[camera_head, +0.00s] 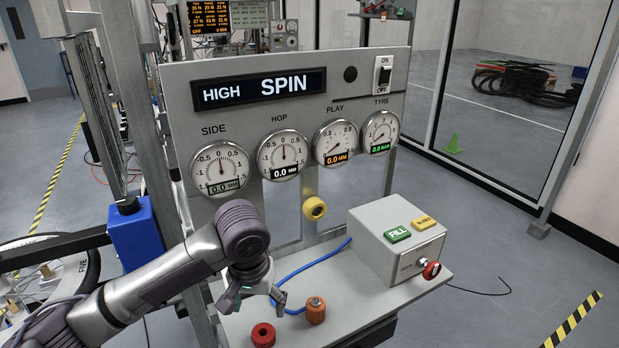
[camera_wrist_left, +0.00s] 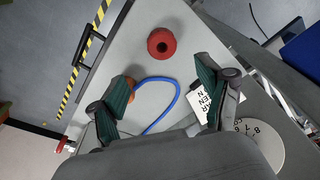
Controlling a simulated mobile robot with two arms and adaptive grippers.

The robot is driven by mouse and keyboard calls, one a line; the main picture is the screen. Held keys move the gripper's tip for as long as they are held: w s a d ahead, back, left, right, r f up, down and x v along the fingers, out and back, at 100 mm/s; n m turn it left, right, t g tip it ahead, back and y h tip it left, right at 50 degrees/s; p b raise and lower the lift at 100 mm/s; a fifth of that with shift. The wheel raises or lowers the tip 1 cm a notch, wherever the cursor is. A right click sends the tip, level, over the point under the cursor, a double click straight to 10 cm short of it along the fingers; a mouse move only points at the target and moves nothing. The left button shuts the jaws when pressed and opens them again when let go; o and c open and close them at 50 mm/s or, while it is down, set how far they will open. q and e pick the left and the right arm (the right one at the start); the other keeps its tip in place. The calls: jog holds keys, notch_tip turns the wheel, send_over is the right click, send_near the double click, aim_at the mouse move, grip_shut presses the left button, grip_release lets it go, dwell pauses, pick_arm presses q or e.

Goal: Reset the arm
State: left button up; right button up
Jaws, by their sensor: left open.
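My left arm comes in from the left, and its gripper (camera_head: 256,303) hangs over the small shelf below the gauge panel. The gripper is open and empty; in the left wrist view both green-padded fingers (camera_wrist_left: 162,92) stand wide apart. A red knob-like piece (camera_head: 263,335) is on the shelf in front of the gripper; it also shows beyond the fingertips in the left wrist view (camera_wrist_left: 162,42). An orange knob-like piece (camera_head: 316,311) is just right of the gripper, partly hidden by a finger in the left wrist view (camera_wrist_left: 131,84). My right gripper is not in view.
A blue hose (camera_head: 312,264) curves across the shelf (camera_head: 355,297) beside the gripper. A grey box (camera_head: 395,240) with buttons and a red knob (camera_head: 431,270) stands right. The gauge panel (camera_head: 300,105) rises behind, with a yellow fitting (camera_head: 314,208) below it.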

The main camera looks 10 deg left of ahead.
pick_arm(q)
jog(key=s+d+f+m+h, duration=0.3)
jog(key=s+d+f, duration=0.3)
jog(key=s+f, duration=0.1)
jog(key=s+a+f+t+y, duration=0.1)
jog(key=s+a+f, duration=0.25)
jog(key=s, duration=0.25)
jog(key=s+a+f+n+y, duration=0.1)
jog(key=s+a+f, duration=0.1)
jog(key=s+a, duration=0.3)
jog(key=s+a+f+t+y, duration=0.1)
jog(key=s+a+f, duration=0.25)
jog(key=s, duration=0.25)
notch_tip(320, 180, down, 24)
jog(key=g, duration=0.1)
jog(key=s+a+f+g, duration=0.1)
jog(key=s+a+f, duration=0.2)
jog(key=s+f, duration=1.4)
jog(key=shift+s, duration=0.4)
